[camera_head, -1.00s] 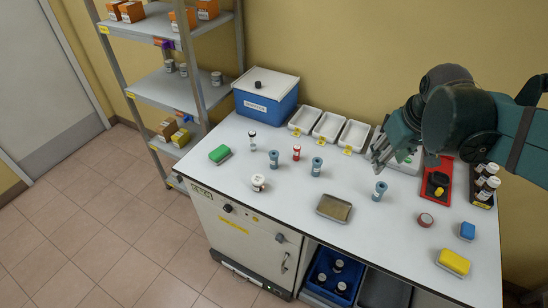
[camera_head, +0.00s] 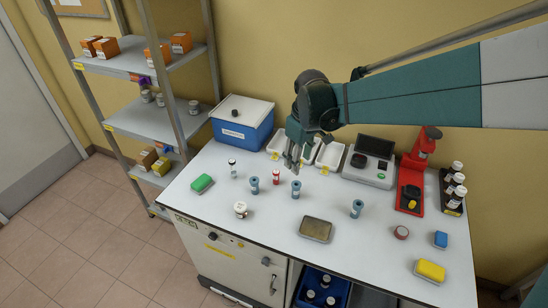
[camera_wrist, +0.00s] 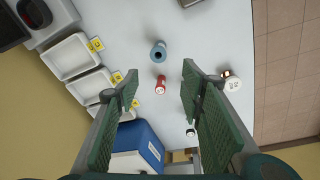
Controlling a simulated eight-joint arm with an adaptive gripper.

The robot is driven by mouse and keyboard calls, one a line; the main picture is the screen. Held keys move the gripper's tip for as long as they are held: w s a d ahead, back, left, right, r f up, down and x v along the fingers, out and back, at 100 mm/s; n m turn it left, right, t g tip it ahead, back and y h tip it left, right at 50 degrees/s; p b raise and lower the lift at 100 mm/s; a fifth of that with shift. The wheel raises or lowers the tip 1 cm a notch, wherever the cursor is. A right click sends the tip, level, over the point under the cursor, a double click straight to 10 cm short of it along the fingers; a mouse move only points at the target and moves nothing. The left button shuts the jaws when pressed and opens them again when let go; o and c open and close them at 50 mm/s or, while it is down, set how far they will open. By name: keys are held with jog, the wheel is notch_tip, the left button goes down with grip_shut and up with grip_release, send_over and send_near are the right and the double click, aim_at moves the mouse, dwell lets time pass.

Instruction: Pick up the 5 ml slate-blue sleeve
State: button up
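Three slate-blue sleeves stand upright on the white bench in the head view: a left one (camera_head: 254,185), a middle one (camera_head: 296,189) and a right one (camera_head: 357,208). I cannot read their sizes. My gripper (camera_head: 293,165) hangs above the bench, just behind the middle sleeve, apart from it. In the wrist view my gripper (camera_wrist: 157,92) is open and empty, its green fingers wide apart. One slate-blue sleeve (camera_wrist: 158,50) shows beyond the fingertips, with its open top facing me. No other sleeve is clear there; the right finger covers part of the bench.
White trays (camera_head: 329,154) and a blue box (camera_head: 243,127) stand behind. A metal tray (camera_head: 315,229) lies in front.

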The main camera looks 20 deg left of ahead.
aim_at(254, 181)
jog(key=s+a+f+n+p, duration=0.1)
jog(key=a+f, duration=0.3)
jog(key=a, duration=0.4)
jog(key=s+a+f+n+g+p, duration=0.1)
jog(key=a+f+n+p, duration=0.2)
jog(key=a, duration=0.6)
jog(key=shift+f+h, duration=0.4)
jog(key=shift+f, duration=0.4)
jog(key=shift+a, duration=0.1)
jog(key=shift+f, duration=1.3)
jog(key=shift+f, duration=0.1)
jog(key=shift+f, duration=2.5)
jog(key=c, duration=1)
